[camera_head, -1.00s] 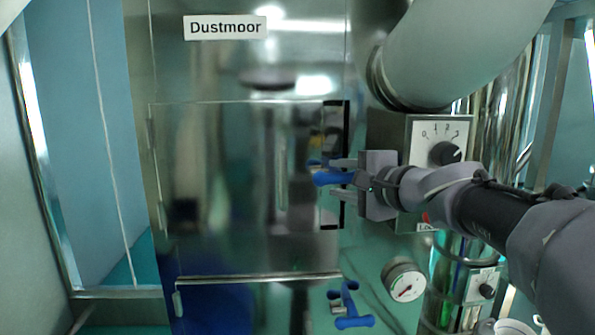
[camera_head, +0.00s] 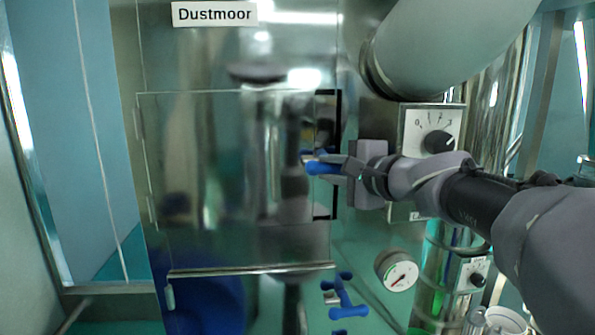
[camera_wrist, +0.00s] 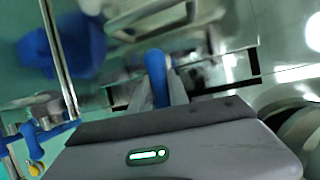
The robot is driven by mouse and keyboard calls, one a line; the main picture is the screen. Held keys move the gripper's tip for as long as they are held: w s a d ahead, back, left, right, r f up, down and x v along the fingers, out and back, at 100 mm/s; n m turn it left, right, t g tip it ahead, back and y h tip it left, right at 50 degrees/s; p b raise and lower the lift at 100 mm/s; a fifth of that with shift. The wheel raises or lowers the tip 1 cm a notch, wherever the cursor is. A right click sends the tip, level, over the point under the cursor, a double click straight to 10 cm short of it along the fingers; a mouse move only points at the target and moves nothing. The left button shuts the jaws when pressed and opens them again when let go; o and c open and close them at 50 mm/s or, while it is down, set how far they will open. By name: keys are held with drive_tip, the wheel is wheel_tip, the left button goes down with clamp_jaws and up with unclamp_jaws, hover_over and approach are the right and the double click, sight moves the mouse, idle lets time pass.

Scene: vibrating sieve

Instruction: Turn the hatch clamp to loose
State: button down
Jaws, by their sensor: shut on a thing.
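The hatch (camera_head: 200,180) is a shiny steel door below the "Dustmoor" label, and it looks closed. The blue hatch clamp handle (camera_head: 318,168) is at its right edge. My gripper (camera_head: 335,166) reaches it from the right, with its fingers shut on the handle. In the wrist view the blue handle (camera_wrist: 156,78) stands between the fingers of my gripper (camera_wrist: 160,92). The fingers and my wrist hide the clamp's base, so its exact turn is hard to tell.
A second blue clamp (camera_head: 345,300) sits below, by the lower panel. A control box with a dial (camera_head: 437,142) is close behind my wrist. A round gauge (camera_head: 397,271) is below it, and a thick pipe (camera_head: 440,45) hangs above.

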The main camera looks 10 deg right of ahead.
drive_tip(key=m+b, duration=0.1)
drive_tip(key=b, duration=0.1)
drive_tip(key=m+y+b, duration=0.1)
drive_tip(key=b, duration=0.2)
drive_tip(key=shift+f+t, duration=0.3)
drive_tip(key=shift+t, duration=0.1)
drive_tip(key=m+t+b, duration=0.1)
drive_tip(key=m+b, duration=0.1)
drive_tip(key=b, duration=0.1)
drive_tip(key=m+t+b, duration=0.1)
drive_tip(key=m+b, duration=0.2)
drive_tip(key=b, duration=0.1)
drive_tip(key=shift+r+y, duration=0.2)
drive_tip(key=shift+y, duration=0.2)
drive_tip(key=m+t+b, duration=0.1)
drive_tip(key=m+b, duration=0.2)
drive_tip(key=m+t+h+b, duration=0.1)
drive_tip(key=m+b, duration=0.2)
drive_tip(key=shift+s+r+m+t, duration=0.1)
drive_tip(key=shift+r+m+t, duration=0.1)
drive_tip(key=shift+m+t, duration=0.15)
drive_tip(key=m+t+h+b, duration=0.1)
drive_tip(key=m+b, duration=0.1)
drive_tip(key=m+t+h+b, duration=0.1)
drive_tip(key=m+b, duration=0.1)
drive_tip(key=m, duration=0.1)
drive_tip(key=shift+r, duration=0.2)
drive_tip(key=shift+m+h+b, duration=0.3)
drive_tip(key=shift+m+b, duration=0.05)
